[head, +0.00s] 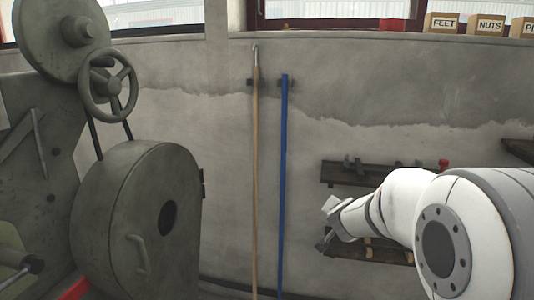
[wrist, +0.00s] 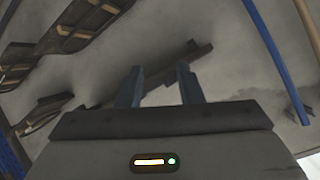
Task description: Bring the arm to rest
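My white arm (head: 400,205) reaches in from the right in the head view, bent, with its wrist end pointing left in front of the wall shelves. My gripper (head: 325,224) is at the far left end of the arm, small and partly unclear there. In the wrist view my gripper (wrist: 159,72) shows two dark fingers standing apart, with only the wall and a shelf behind the gap. It is open and appears empty.
A wooden pole (head: 255,170) and blue pole (head: 284,180) hang on the wall. Shelves (head: 345,182) with small parts lie behind my arm. Labelled boxes (head: 442,23) stand on the ledge.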

